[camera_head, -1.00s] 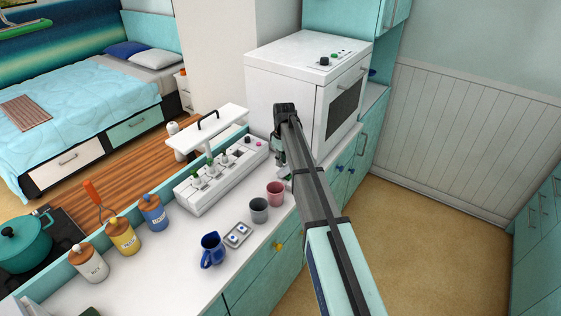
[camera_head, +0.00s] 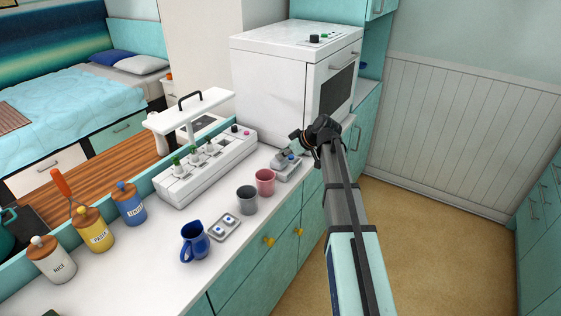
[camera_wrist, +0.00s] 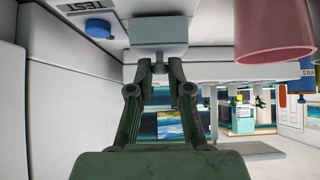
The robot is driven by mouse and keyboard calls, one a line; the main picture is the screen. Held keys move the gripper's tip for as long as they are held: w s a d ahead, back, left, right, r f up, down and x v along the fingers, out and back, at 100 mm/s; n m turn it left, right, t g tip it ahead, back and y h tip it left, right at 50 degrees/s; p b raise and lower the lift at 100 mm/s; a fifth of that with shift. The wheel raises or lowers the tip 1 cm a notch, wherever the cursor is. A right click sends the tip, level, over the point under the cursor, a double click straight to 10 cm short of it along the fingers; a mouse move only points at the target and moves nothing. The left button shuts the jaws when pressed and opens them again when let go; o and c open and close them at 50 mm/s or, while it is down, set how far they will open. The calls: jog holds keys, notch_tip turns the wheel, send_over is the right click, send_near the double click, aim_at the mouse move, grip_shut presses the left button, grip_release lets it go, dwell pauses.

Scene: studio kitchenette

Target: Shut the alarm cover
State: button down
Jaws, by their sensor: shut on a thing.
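A small grey device (camera_head: 287,168) with a blue button lies on the counter in front of the oven. I take it to be the alarm. In the wrist view, which appears upside down, the blue button (camera_wrist: 98,28) sits beside a "TEST" label. My gripper (camera_wrist: 159,68) is shut on a light grey block (camera_wrist: 158,36), which seems to be part of this device, perhaps its cover. In the head view my gripper (camera_head: 300,141) is low over the device. The cover's angle and hinge cannot be made out, partly hidden by my arm.
A pink cup (camera_head: 265,182) and a grey cup (camera_head: 247,200) stand close left of the device. The white oven (camera_head: 280,85) is close behind. A blue jug (camera_head: 195,243) stands further left.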

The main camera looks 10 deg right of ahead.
jog(key=shift+s+d+f+t+y+b, duration=0.2)
jog(key=shift+f+t+y+b, duration=0.15)
jog(key=shift+b, duration=0.35)
jog(key=shift+r, duration=0.15)
jog(key=c, duration=1.1)
grip_release()
jog(key=v, duration=1.2)
jog(key=shift+s, duration=0.1)
